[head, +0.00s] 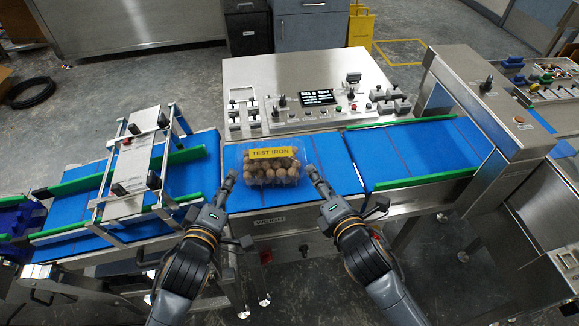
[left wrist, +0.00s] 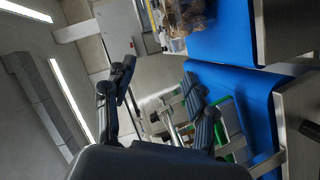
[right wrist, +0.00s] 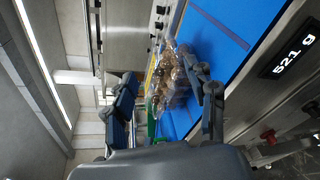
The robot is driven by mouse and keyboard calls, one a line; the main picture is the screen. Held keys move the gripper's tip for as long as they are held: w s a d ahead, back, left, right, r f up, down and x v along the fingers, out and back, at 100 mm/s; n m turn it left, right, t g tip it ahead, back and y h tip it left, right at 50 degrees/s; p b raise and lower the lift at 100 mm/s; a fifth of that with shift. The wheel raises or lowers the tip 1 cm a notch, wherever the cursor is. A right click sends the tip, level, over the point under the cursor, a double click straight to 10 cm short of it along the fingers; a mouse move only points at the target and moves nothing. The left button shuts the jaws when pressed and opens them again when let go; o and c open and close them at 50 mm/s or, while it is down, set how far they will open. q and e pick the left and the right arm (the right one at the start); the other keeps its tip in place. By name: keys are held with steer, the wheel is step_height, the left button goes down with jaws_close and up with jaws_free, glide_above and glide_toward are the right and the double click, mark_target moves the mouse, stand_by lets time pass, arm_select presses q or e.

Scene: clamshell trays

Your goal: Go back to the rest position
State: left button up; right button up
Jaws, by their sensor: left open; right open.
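A clear clamshell tray (head: 272,174) of round brown items, with a yellow "TEST IRON" label (head: 273,153), sits on the blue weighing belt. It also shows in the right wrist view (right wrist: 172,78), and partly at the top of the left wrist view (left wrist: 186,18). My left gripper (head: 227,184) is open and empty, just left of the tray and apart from it. My right gripper (head: 317,176) is open and empty, close to the tray's right side; I cannot tell if it touches.
A control panel (head: 315,97) with a screen and knobs stands behind the belt. A metal frame (head: 135,160) spans the left belt, and a steel housing (head: 485,100) spans the right one. Green rails (head: 425,177) edge the belts. The scale display (right wrist: 300,45) reads 521 g.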

stand_by(0.3)
